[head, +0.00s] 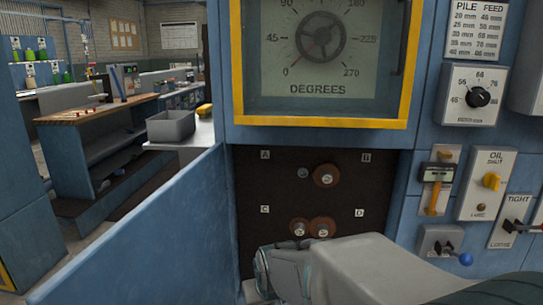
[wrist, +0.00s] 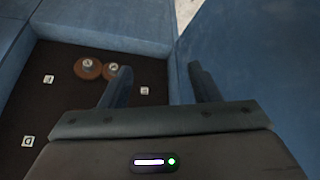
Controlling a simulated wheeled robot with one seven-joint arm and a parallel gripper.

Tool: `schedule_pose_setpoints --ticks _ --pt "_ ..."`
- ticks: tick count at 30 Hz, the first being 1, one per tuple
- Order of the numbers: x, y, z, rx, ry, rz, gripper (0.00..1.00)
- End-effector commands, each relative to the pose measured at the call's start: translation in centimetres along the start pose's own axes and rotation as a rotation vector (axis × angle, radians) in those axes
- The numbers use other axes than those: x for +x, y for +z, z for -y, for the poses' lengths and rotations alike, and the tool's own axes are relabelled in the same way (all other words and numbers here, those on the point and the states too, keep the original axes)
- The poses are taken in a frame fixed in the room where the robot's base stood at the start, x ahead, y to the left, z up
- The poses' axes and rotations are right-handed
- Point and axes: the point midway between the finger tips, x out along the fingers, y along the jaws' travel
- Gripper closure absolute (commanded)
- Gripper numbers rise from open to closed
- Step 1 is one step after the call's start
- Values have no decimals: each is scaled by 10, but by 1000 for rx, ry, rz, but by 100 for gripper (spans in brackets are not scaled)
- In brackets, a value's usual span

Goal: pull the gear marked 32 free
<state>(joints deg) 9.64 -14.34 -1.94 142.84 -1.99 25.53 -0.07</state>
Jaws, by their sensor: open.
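Brown gears with pale metal hubs sit on a dark recessed panel lettered A, B, C and D. In the head view, one gear (head: 325,176) is at the upper right beside a bare grey stud (head: 303,173). A smaller gear (head: 297,228) and a larger gear (head: 322,228) sit side by side below. I cannot read 32 on any of them. My gripper (wrist: 160,72) is open and empty in the wrist view. In the head view my forearm hides the panel's lower part.
A blue door (head: 150,240) stands open at the panel's left, and a blue wall (wrist: 235,60) rises close to my right finger in the wrist view. A yellow-framed dial window (head: 320,123) is above.

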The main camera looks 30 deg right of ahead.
Motion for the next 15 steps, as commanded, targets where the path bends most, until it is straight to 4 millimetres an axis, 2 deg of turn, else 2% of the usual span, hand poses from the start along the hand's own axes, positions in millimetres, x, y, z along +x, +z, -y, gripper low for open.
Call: schedule_pose_setpoints --ticks 1,6,12,15 --pt "-22 -26 -16 34 21 -52 44" --pt "-54 -87 -68 121 96 -256 44" --pt "-102 -144 -133 193 195 -482 44" --pt "-123 -162 -158 215 237 -573 44"
